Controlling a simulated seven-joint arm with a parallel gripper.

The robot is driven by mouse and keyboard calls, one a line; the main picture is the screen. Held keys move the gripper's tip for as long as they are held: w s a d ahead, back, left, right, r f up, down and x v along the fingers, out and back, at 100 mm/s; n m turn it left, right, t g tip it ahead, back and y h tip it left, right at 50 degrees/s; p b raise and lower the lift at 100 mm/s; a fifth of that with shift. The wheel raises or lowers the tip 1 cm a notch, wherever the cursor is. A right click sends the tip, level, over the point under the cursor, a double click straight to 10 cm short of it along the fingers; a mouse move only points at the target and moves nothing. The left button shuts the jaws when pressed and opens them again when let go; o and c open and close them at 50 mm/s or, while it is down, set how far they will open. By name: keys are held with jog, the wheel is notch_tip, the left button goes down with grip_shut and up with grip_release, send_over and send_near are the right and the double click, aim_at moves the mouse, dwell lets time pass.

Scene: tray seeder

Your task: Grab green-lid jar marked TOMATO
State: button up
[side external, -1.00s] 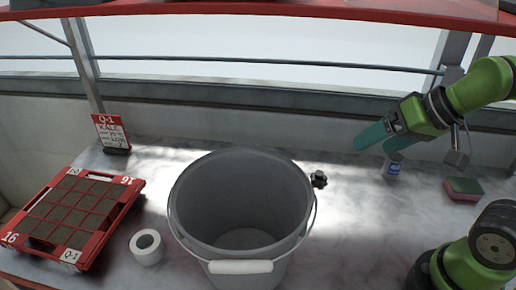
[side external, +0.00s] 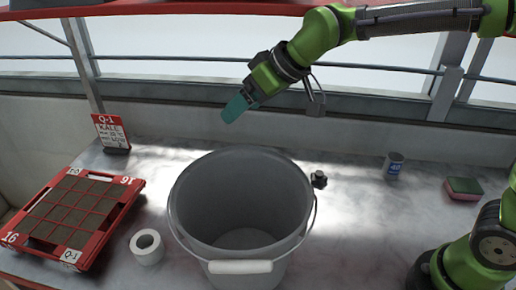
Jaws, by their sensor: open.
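I see no jar with a green lid or a readable TOMATO mark in this view. A small can or jar (side external: 393,166) with a greyish top and a blue-and-white label stands upright at the right of the bench; its print is too small to read. My gripper (side external: 234,108) is high above the back of the bench, above and behind the bucket and far left of the small can. Its teal fingers are open, overlap in this view, and show nothing between them.
A large grey bucket (side external: 183,215) fills the bench's middle, with a dark knob (side external: 319,179) beside it. A green-and-red sponge (side external: 463,188) lies far right.

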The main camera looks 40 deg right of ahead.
jog(key=w+a+f+n+y, duration=0.1)
jog(key=w+a+f+n, duration=0.1)
jog(key=w+a, duration=0.3)
jog(key=w+f+n+g, duration=0.1)
jog(key=w+f, duration=0.1)
jog(key=f, duration=0.5)
jog(key=w+a+f+n, duration=0.1)
jog(key=w+f, duration=0.2)
jog(key=f, duration=0.4)
jog(key=w+f+n+g, duration=0.1)
jog(key=w+f, duration=0.2)
jog(key=f, duration=0.4)
jog(key=shift+w+a+f+g, duration=0.1)
jog(key=shift+a+g, duration=0.15)
jog(key=shift+g, duration=0.05)
jog(key=shift+x, duration=3.05)
jog(key=shift+a, duration=0.15)
jog(key=c, duration=1.1)
